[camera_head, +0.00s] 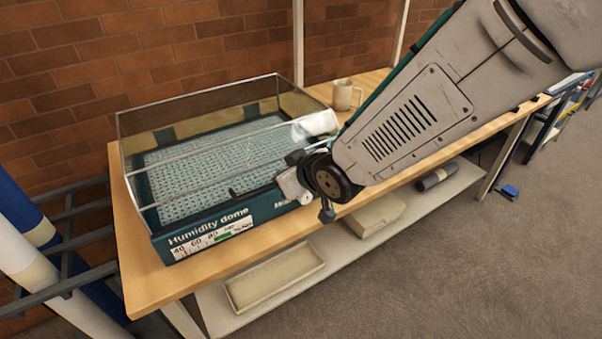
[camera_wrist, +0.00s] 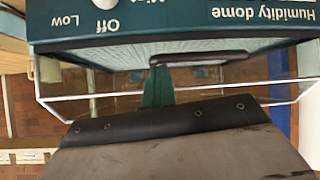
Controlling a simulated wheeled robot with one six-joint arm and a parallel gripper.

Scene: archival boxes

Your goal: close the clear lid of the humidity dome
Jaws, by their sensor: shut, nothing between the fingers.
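The humidity dome has a dark teal base (camera_head: 240,222) with a labelled front and a patterned floor, on the wooden bench. Its clear lid (camera_head: 200,105) shows as thin pale edges and see-through panels above the base. I cannot tell how far its front edge is from the base rim. In the wrist view the base front (camera_wrist: 180,30) appears upside down at the top, with a black handle (camera_wrist: 200,58) and pale lid edges (camera_wrist: 180,91) below it. My gripper (camera_head: 288,180) is shut and empty at the dome's right front. My arm hides that corner, so contact is unclear.
A lower shelf (camera_head: 330,262) holds an open tray (camera_head: 275,277) and a dark roll (camera_head: 437,176). A brick wall is behind; tubes (camera_head: 50,265) stand left. Floor is clear in front.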

